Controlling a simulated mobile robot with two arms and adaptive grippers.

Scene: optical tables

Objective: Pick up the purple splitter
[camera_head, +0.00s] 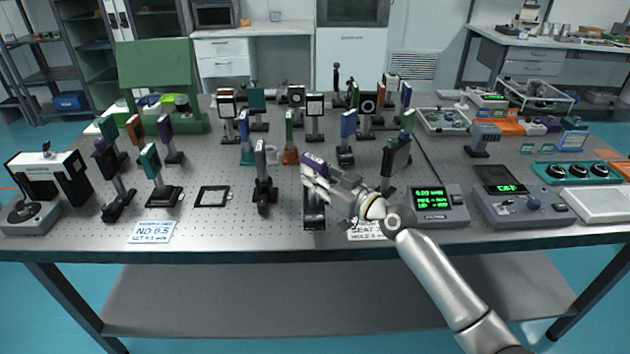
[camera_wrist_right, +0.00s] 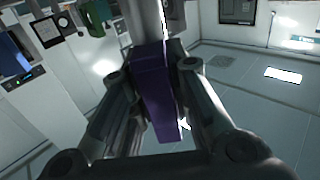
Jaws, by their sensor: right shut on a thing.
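The purple splitter (camera_head: 313,162) shows at the tip of my right gripper (camera_head: 318,174), above the front middle of the optical table (camera_head: 237,222). In the right wrist view the purple piece (camera_wrist_right: 159,98) sits between the two fingers of my right gripper (camera_wrist_right: 152,70), which are shut on it. A dark mount base (camera_head: 314,215) stands on the table under the gripper; the gripper partly hides it, and I cannot tell whether the splitter touches it. My left gripper is not in view.
A black-based post mount (camera_head: 264,188) stands just left of the gripper. A meter with green digits (camera_head: 438,205) stands to the right. Several optics on posts stand behind, including an orange-based green one (camera_head: 290,150). A flat black frame (camera_head: 212,196) lies left, with bare table around it.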

